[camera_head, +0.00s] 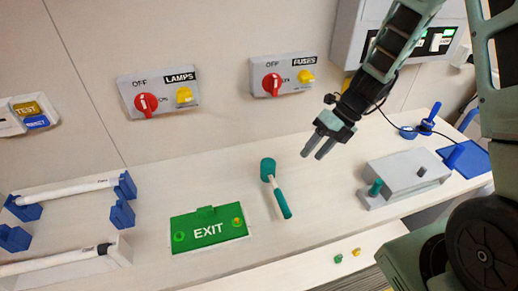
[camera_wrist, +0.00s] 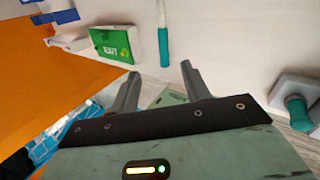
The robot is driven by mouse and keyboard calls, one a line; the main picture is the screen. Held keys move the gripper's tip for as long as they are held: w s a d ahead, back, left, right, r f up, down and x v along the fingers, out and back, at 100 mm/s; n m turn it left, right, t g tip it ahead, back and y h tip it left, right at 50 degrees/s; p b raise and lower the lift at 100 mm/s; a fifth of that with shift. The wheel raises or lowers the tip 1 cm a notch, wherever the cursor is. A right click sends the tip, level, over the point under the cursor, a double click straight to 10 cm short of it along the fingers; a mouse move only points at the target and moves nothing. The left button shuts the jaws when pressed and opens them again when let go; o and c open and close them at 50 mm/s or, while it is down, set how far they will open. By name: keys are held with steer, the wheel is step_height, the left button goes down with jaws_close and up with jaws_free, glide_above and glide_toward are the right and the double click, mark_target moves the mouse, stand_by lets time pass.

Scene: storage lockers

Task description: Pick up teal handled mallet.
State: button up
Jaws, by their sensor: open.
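The mallet (camera_head: 278,192) lies on the white counter in the middle of the head view, with a teal head at the back and a teal grip on a pale shaft pointing to the front. In the wrist view, part of the mallet (camera_wrist: 164,45) shows at the top centre, beyond the fingertips; its upper part is cut off by the picture edge. My gripper (camera_head: 318,147) is open and empty, above the counter to the right of the mallet and apart from it. Its two fingers (camera_wrist: 160,78) are spread in the wrist view.
A green EXIT sign (camera_head: 208,230) lies left of the mallet. A grey block with a teal knob (camera_head: 376,187) stands to the right. Tubes in blue holders (camera_head: 122,202) are at the left. Switch boxes (camera_head: 283,75) hang on the wall behind. Counter around the mallet is clear.

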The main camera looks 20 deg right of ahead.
steer(key=w+d+m, duration=0.1)
steer(key=p, duration=0.1)
glide_toward(280, 191)
steer(key=shift+m, duration=0.3)
steer(key=x, duration=0.4)
steer(key=shift+w+d+f, duration=0.1)
steer(key=shift+w+f, duration=0.15)
steer(key=shift+w, duration=0.15)
steer(key=shift+s+p+x, duration=0.15)
steer(key=shift+p+x, duration=0.05)
steer(key=shift+x, duration=1.2)
steer(key=shift+s+p+x, duration=0.15)
steer(key=shift+p+x, duration=0.05)
steer(key=shift+x, duration=1.15)
steer(key=shift+r, duration=0.1)
jaws_close()
